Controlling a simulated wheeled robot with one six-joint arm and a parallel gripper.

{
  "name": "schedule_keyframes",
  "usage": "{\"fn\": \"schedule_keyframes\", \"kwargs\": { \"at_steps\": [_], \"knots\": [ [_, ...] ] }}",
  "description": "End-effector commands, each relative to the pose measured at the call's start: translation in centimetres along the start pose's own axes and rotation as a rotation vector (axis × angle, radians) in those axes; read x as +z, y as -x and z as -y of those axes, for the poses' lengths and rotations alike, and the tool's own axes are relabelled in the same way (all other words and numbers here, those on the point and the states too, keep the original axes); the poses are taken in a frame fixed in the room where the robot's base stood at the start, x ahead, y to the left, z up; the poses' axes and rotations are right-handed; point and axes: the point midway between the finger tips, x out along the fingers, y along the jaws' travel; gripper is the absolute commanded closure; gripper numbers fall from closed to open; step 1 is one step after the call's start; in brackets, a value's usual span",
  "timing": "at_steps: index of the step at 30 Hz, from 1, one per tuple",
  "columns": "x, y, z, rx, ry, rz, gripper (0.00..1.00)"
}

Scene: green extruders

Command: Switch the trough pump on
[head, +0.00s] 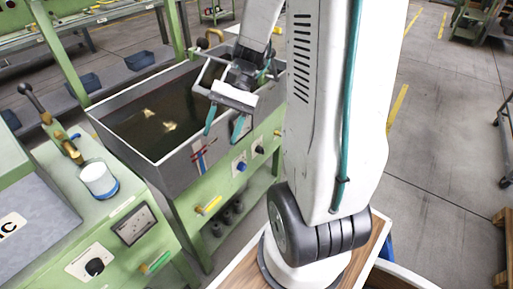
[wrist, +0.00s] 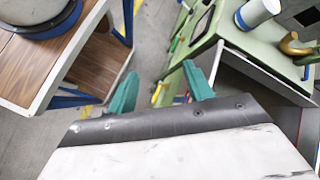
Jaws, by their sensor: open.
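The trough (head: 140,158) is a grey metal basin of dark liquid on a green frame, left of my arm in the head view. Its green front carries a blue knob (head: 241,166) on a white plate and a black knob (head: 259,149) to the right. I cannot read which one is the pump switch. My gripper (head: 225,126) has teal fingers, is open and empty, and appears in front of the trough's right part, above the knobs in the picture. In the wrist view its fingers (wrist: 160,92) are spread apart, with floor and part of a green frame beyond.
A green machine (head: 75,235) at left bears a white-and-blue cup (head: 98,180), a lever with a brass fitting (head: 60,140) and a black knob (head: 95,266). A yellow-ended handle (head: 209,206) sits low on the trough frame. The floor at right (head: 440,150) is mostly clear.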

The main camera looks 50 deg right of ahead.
Motion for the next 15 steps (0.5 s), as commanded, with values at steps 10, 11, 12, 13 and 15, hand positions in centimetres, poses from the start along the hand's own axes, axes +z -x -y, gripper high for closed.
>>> {"fn": "schedule_keyframes", "kwargs": {
  "at_steps": [10,11,12,13,15],
  "knots": [
    [-12.0,-1.1,-7.2,-0.493,-0.409,0.181,0.49],
    [-13.0,-1.3,-8.1,-0.538,-0.441,0.193,0.49],
    [-14.2,-1.6,-9.3,-0.6,-0.485,0.208,0.49],
    [-15.1,-1.9,-10.2,-0.645,-0.518,0.218,0.49],
    [-17.2,-2.7,-12.4,-0.756,-0.592,0.238,0.49]
  ]
}}
